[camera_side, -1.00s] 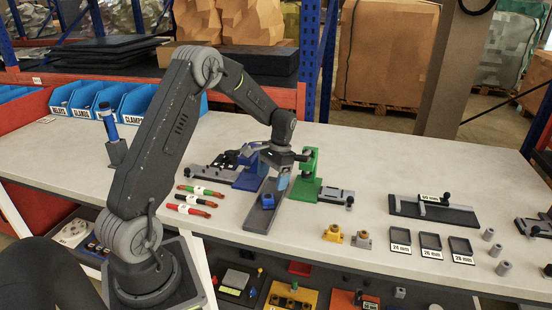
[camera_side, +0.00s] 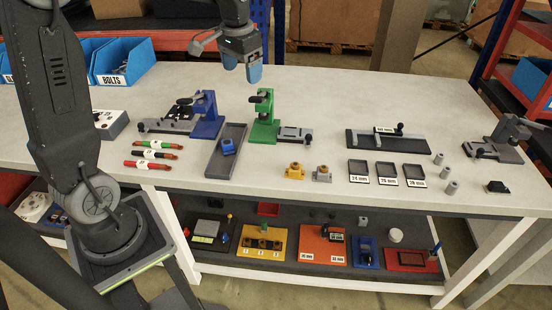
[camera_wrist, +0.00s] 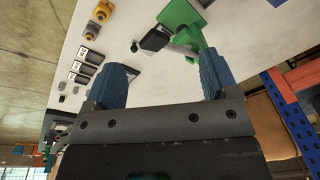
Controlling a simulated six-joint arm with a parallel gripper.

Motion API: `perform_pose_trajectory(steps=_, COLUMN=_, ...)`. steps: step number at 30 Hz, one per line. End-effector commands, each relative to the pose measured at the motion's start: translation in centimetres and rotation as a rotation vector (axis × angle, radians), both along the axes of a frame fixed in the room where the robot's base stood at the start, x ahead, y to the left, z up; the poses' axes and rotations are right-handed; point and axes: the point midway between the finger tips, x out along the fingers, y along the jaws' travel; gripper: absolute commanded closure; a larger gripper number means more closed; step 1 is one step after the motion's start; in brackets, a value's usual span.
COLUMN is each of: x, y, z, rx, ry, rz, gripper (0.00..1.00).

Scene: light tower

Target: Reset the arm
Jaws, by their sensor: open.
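My gripper (camera_side: 243,69) hangs above the back part of the white table in the side view, its blue fingertips pointing down. It is open with nothing between the fingers. In the wrist view my gripper (camera_wrist: 162,88) shows its two blue fingers spread apart over bare tabletop. The green fixture (camera_side: 264,122) stands on the table below and a little right of the gripper. The blue fixture (camera_side: 207,116) stands to the left of it. A small blue block (camera_side: 228,146) rests on a dark grey tray (camera_side: 216,169) between them.
Red, black and green cylinders (camera_side: 152,154) lie at the left. A yellow part (camera_side: 294,171) and a grey part (camera_side: 322,173) stand at the front. Labelled size trays (camera_side: 387,173) and a dark rail fixture (camera_side: 385,143) are at the right. Blue bins (camera_side: 121,62) line the back left.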

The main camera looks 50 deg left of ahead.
Motion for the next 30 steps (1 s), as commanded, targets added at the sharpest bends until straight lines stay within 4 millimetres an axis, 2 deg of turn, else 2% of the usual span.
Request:
perform_pose_trajectory(steps=1, x=-1.5, y=-2.0, z=1.1, rx=0.006, ry=-0.036, rz=-0.018, gripper=0.2)
perform_pose_trajectory(steps=7, x=-7.6, y=-8.3, z=3.0, rx=0.008, ry=-0.165, rz=-0.066, gripper=0.2)
perform_pose_trajectory(steps=12, x=-13.1, y=-12.3, z=2.7, rx=-0.008, ry=-0.272, rz=-0.106, gripper=0.2)
perform_pose_trajectory(steps=15, x=-15.7, y=-13.7, z=2.0, rx=-0.022, ry=-0.324, rz=-0.124, gripper=0.2)
perform_pose_trajectory(steps=18, x=-17.6, y=-14.7, z=1.3, rx=-0.036, ry=-0.36, rz=-0.136, gripper=0.2)
perform_pose_trajectory(steps=21, x=-18.6, y=-15.1, z=0.8, rx=-0.043, ry=-0.381, rz=-0.142, gripper=0.2)
perform_pose_trajectory(steps=30, x=-18.9, y=-15.3, z=0.6, rx=-0.047, ry=-0.388, rz=-0.145, gripper=0.2)
